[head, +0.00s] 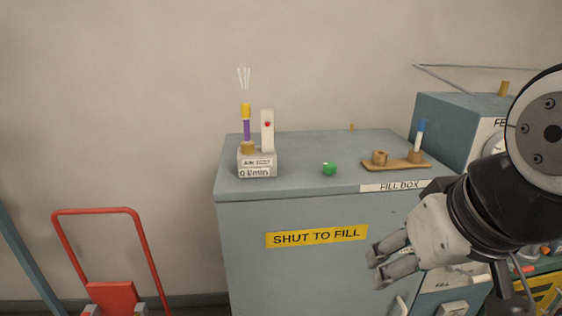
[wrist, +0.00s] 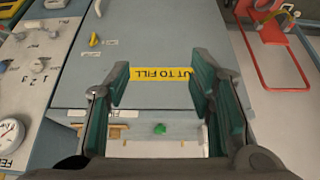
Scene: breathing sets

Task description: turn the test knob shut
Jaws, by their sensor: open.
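I can read no label that names a test knob. A small green round piece (head: 329,169) sits on top of the grey-blue fill box (head: 300,188); it also shows in the wrist view (wrist: 159,128). At the box's left stands a white meter block (head: 257,163) reading "0 l/min". A purple and yellow upright piece (head: 246,125) rises from it, with thin white lines above its tip. Beside that is a white post (head: 267,131) with a red dot. My gripper (head: 375,267) is open and empty in front of the box, right of its yellow "SHUT TO FILL" label (head: 317,236).
A wooden rack (head: 396,165) holds a ring and a blue-topped white piece at the box's right. A second grey-blue box (head: 455,115) stands behind it. A red-framed trolley (head: 111,292) is on the left. The box top's middle is mostly clear.

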